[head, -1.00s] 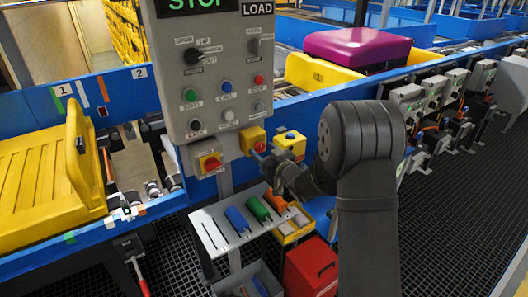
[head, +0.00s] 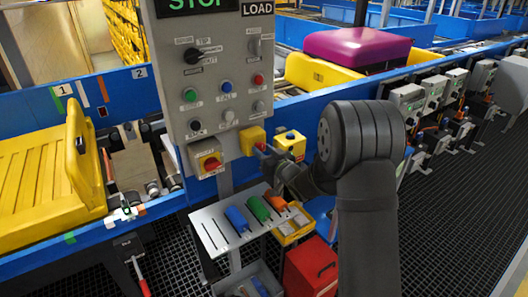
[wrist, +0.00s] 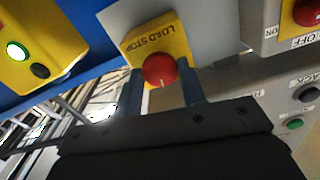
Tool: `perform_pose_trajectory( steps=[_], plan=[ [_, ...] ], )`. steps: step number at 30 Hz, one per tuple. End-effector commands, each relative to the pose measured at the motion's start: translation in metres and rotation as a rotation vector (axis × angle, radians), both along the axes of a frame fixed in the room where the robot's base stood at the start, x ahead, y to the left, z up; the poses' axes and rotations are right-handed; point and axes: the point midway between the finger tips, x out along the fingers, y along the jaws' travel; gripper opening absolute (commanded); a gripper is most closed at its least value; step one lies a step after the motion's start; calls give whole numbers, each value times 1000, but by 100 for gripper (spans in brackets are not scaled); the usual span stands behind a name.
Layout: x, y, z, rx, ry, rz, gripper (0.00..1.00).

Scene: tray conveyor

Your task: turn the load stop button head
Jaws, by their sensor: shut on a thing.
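The load stop button is a yellow box with a round red head. In the head view the load stop box (head: 252,140) sticks out at the lower right of the grey control panel, its head mostly hidden by my gripper (head: 264,153). In the wrist view the red button head (wrist: 159,69) sits in front of the yellow box face (wrist: 176,38), which reads LOAD STOP upside down. My gripper (wrist: 162,82) has one finger on each side of the head and is shut on it.
The grey panel (head: 222,75) carries several switches and buttons. A red switch (head: 211,163) on a yellow plate is lower left of the load stop box. Another yellow button box (head: 291,145) stands close on the right. A tool shelf (head: 210,230) is below.

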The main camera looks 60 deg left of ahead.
Motion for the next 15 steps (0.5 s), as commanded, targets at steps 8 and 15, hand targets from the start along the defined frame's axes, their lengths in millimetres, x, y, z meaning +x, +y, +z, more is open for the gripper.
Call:
perform_pose_trajectory(
  steps=[8, 15],
  plan=[
    [0, 0, 0, 0, 211, 0, 14],
    [0, 0, 0, 0, 370, 0, 14]
  ],
)
